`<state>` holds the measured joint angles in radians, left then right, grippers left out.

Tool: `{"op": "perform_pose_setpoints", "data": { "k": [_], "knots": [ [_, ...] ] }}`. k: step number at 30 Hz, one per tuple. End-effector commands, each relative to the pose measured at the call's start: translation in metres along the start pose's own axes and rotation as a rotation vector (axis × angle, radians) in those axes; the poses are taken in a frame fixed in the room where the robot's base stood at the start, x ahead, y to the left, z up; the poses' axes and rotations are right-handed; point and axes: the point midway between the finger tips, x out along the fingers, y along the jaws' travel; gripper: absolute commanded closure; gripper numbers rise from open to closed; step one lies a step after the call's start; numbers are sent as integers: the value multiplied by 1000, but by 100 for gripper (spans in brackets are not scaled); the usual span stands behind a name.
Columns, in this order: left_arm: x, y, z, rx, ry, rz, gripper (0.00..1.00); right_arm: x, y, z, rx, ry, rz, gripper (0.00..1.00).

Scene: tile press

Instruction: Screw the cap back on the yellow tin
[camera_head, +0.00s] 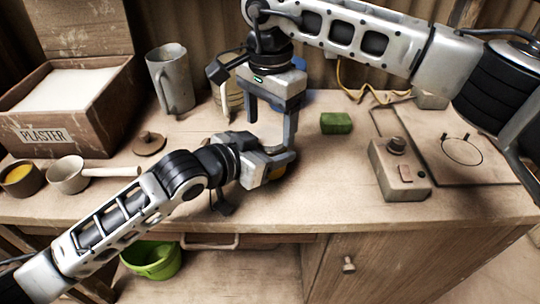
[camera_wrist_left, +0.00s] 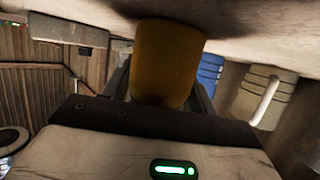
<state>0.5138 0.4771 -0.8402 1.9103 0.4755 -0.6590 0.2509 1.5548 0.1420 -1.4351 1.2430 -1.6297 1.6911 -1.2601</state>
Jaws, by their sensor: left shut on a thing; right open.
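The yellow tin (camera_wrist_left: 168,62) fills the space between my left gripper's fingers in the left wrist view. In the head view only a small yellow patch of it (camera_head: 279,172) shows beside my left gripper (camera_head: 284,152), which is shut on it low over the front of the bench. My right gripper (camera_head: 271,118) points down just above and behind the left one, its fingers apart with no object visible between them. I cannot make out the tin's cap or the tin's top. A round brown lid with a knob (camera_head: 150,142) lies on the bench to the left.
A plaster box (camera_head: 100,112), a grey mug (camera_head: 172,80), a white ladle (camera_head: 68,175) and a small yellow-filled pot (camera_head: 20,178) stand left. A green block (camera_head: 336,123) and a grey box with a knob (camera_head: 398,180) are right. A green bucket (camera_head: 152,260) is below.

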Motion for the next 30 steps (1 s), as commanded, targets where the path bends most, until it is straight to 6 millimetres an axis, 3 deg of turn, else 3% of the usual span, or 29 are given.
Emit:
{"op": "perform_pose_setpoints", "data": {
  "k": [6,14,19,20,26,30],
  "knots": [
    [0,0,0,-1,-1,1,100,15,0,0,1,-1,0,27],
    [0,0,0,-1,-1,0,100,16,0,0,1,0,-1,27],
    [0,0,0,0,-1,0,100,16,0,0,1,0,-1,69],
    [0,0,0,0,-1,0,100,16,0,0,1,0,-1,73],
    [0,0,0,0,-1,0,100,15,0,0,14,1,-2,74],
    [0,0,0,0,-1,1,100,15,0,0,186,1,-2,74]
  ]
}}
